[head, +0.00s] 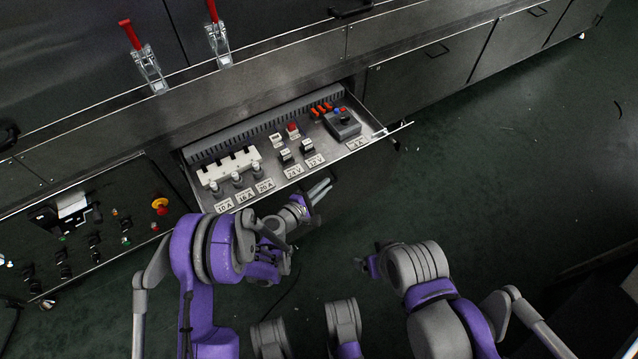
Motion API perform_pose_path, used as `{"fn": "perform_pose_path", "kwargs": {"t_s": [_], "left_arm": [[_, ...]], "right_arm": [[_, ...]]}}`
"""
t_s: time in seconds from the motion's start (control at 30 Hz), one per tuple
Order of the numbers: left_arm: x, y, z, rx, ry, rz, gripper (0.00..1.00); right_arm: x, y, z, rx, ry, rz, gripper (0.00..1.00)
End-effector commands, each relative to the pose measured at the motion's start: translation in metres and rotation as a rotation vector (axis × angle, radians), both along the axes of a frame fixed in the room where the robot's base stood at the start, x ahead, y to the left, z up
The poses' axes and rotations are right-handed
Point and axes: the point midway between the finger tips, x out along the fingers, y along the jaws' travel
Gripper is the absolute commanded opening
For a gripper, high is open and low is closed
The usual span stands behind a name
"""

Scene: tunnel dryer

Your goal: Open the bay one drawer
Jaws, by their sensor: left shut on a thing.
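A drawer (345,150) stands pulled out from the front of the dark dryer cabinet; I take it for the bay one drawer. Inside are labelled fuse-like parts, switches and a grey box with a joystick or knob. My left gripper (319,191) is at the drawer's front edge, its pale fingers shut on what appears to be the drawer's handle, which is mostly hidden beneath the front. My right arm's end (368,266) is low, right of centre, apart from the drawer; its fingers do not show clearly.
A control panel (105,232) with knobs and a red-yellow button juts out at the left. Two red-handled toggle clamps (148,68) stand on the ledge above. Closed fronts with handles (436,51) run to the right. The dark green floor (500,180) at right is clear.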

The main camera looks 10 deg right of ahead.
Motion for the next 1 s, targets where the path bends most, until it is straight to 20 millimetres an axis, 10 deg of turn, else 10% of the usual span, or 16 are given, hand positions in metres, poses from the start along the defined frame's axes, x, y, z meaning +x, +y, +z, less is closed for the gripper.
{"fn": "perform_pose_path", "kwargs": {"t_s": [0.5, 0.6, 1.0], "left_arm": [[-0.0031, -0.0013, 0.0005, -0.001, 0.0, 0.002, 0.0], [-0.003, -0.0014, 0.0004, -0.001, 0.0, 0.002, 0.24], [-0.0084, 0.0069, 0.0026, -0.001, 0.0, 0.003, 0.24]], "right_arm": [[0.0003, 0.0, -0.0011, 0.0, 0.0, 0.0, 0.82], [0.0003, 0.0, -0.0011, 0.0, 0.0, 0.0, 0.82], [-0.0001, 0.0, 0.0007, 0.0, 0.0, 0.0, 0.82]]}}
